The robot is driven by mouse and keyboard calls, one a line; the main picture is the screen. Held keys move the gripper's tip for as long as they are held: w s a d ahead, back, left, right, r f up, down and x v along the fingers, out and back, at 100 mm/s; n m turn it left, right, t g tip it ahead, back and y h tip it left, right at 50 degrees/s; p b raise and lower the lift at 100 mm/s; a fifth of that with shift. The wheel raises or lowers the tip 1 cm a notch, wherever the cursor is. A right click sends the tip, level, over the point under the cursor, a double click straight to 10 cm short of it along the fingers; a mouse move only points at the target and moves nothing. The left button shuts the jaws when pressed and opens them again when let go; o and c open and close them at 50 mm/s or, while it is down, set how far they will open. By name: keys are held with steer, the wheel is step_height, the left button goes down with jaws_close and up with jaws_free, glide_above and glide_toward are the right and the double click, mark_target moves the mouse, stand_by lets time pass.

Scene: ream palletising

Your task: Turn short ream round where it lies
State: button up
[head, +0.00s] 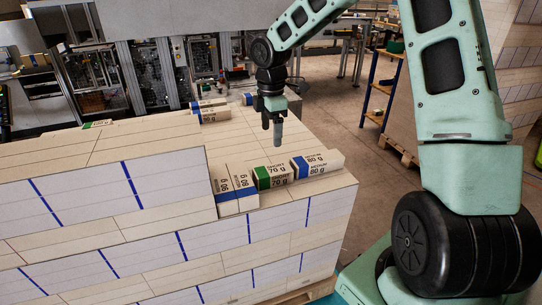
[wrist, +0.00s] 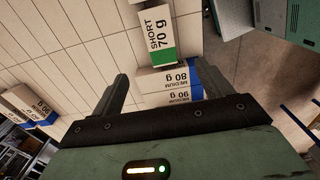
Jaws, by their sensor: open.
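The short ream (head: 273,177), marked SHORT 70 g with a green band at its left end, lies flat on the stack's lower step. In the wrist view the short ream (wrist: 157,32) is at the top, green end towards the gripper, beyond the fingertips. The blue-banded reams (wrist: 170,83) show between the fingers (wrist: 168,82), which look empty.
The large stack of white reams (head: 150,210) fills the left and front, its upper level rising left of the short ream. Other loose reams (head: 210,110) lie at its back. A blue-framed shelf (head: 382,85) stands behind, across open floor (head: 345,115).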

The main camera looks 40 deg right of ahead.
mark_target(272, 170)
step_height(272, 170, down, 15)
steer(key=shift+f+p, duration=0.1)
steer(key=shift+p, duration=0.7)
steer(key=c, duration=1.2)
steer(key=shift+r+p, duration=0.25)
steer(key=shift+p, duration=0.05)
steer(key=shift+s+r+n+p, duration=0.1)
steer(key=shift+r+n+p, duration=0.1)
steer(key=shift+n+p, duration=0.5)
steer(key=n+p, duration=0.2)
steer(key=n, duration=0.1)
steer(key=shift+p, duration=0.3)
steer(key=shift+f+n+p, duration=0.25)
steer(key=shift+n+p, duration=0.05)
steer(key=shift+n, duration=0.5)
